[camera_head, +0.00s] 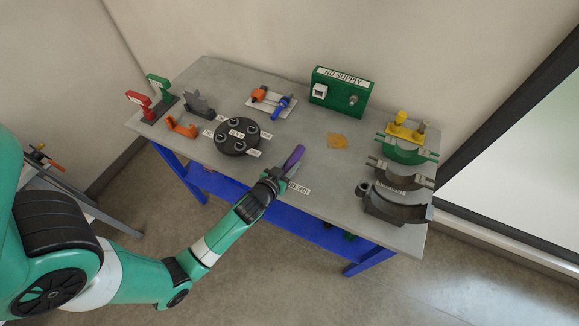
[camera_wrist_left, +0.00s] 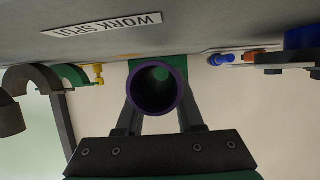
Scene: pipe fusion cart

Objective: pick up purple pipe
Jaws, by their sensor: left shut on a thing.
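The purple pipe (camera_head: 293,158) is a short tube near the front edge of the grey table, tilted in the head view. My left gripper (camera_head: 279,175) is shut on it. In the left wrist view the pipe (camera_wrist_left: 157,90) shows end-on as a purple ring between the two fingers (camera_wrist_left: 157,118). From these views I cannot tell whether the pipe touches the table. My right gripper is not in view.
A black round holder (camera_head: 238,137) stands just left of the pipe. A green "NO SUPPLY" box (camera_head: 341,91) stands at the back. Curved clamps (camera_head: 397,205) line the right end. An orange piece (camera_head: 338,140) lies mid-table. A "WORK SPOT" label (camera_wrist_left: 102,24) shows in the wrist view.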

